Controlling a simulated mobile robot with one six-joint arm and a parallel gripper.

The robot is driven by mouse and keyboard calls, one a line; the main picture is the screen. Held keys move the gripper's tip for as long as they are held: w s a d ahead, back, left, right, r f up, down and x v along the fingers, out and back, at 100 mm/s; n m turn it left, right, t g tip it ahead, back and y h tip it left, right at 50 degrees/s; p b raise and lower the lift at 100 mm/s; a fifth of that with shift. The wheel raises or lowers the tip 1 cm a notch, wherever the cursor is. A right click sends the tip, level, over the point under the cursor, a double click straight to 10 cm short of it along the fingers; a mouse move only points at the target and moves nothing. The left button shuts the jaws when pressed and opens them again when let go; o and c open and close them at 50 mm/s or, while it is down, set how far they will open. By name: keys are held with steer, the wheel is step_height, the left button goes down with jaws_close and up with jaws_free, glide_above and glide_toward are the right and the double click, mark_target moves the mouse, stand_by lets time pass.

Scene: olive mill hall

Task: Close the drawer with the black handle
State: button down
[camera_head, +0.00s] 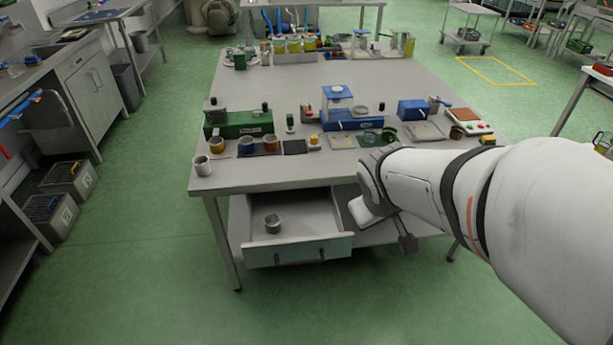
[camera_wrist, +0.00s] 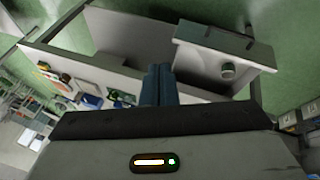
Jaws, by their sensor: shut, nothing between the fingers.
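A grey drawer under the table stands pulled out in the head view; its front panel (camera_head: 298,248) faces me. Small dark handle parts (camera_head: 322,254) show on the panel. The drawer also shows in the wrist view (camera_wrist: 200,62), seen upside down, with its handle (camera_wrist: 250,42) on the outer face. A small grey cup (camera_head: 272,224) stands inside the drawer. My gripper is shut and empty; its fingers (camera_wrist: 158,72) show in the wrist view. It is to the right of the drawer in the head view, apart from the front panel; its fingertips are hard to make out there.
The table (camera_head: 285,88) above the drawer carries a green device (camera_head: 238,122), a blue device (camera_head: 352,118), cups and small trays near its front edge. A lower shelf (camera_head: 392,228) lies under the table. The green floor in front of the drawer is clear.

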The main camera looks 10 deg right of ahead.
steer(key=w+d+f+n+t+b, duration=0.2)
steer(key=w+d+f+n, duration=0.1)
steer(key=w+f+n, duration=0.4)
steer(key=n+y+b, duration=0.7)
steer(key=b, duration=0.1)
glide_toward(316, 251)
steer(key=s+x, duration=0.1)
steer(key=x, duration=0.3)
steer(key=shift+w+a+g+p, duration=0.1)
steer(key=shift+w+g+p, duration=0.25)
steer(key=shift+w, duration=0.45)
